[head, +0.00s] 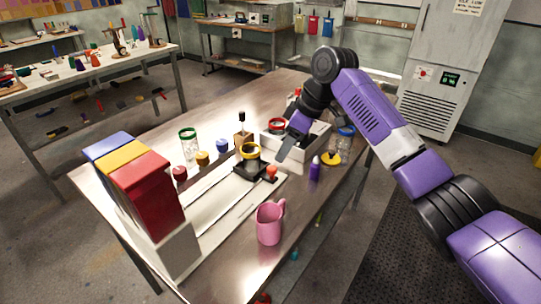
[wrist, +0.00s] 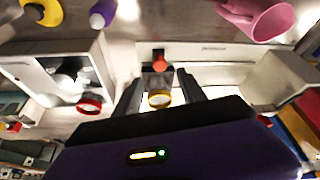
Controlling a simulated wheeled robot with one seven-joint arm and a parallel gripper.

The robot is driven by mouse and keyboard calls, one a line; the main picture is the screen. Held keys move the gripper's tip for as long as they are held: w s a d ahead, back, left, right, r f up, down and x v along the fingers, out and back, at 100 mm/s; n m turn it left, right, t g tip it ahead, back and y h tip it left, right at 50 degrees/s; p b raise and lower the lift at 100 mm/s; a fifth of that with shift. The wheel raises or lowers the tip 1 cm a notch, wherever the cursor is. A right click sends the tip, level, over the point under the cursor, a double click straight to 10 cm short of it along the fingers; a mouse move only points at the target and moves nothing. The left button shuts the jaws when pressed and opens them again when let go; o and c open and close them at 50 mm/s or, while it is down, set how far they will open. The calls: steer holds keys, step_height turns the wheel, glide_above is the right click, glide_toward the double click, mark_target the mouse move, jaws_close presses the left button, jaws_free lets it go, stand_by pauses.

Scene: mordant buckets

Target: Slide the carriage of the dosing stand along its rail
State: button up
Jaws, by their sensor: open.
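The dosing stand's long pale rail (head: 215,208) lies along the steel table, and its bed also shows in the wrist view (wrist: 225,52). The dark carriage (head: 247,172) is at the rail's far end. It carries a yellow-rimmed jar (head: 251,152) and has an orange-red knob (head: 271,172) on one side. My gripper (head: 283,154) is open just beyond the carriage in the head view. In the wrist view, my two fingers (wrist: 160,77) are apart, with the knob (wrist: 159,57) and yellow rim (wrist: 160,99) seen between them. I cannot tell whether they touch the carriage.
A grey block with blue, yellow and red bins (head: 152,190) stands at the rail's near end. A pink mug (head: 270,223) and a purple bottle (head: 315,168) stand beside the rail. A white open box (head: 309,141) is behind the carriage. Jars line the far side.

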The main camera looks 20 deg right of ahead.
mark_target(273, 168)
steer(key=shift+p+x, duration=0.35)
steer(key=shift+x, duration=3.55)
jaws_close()
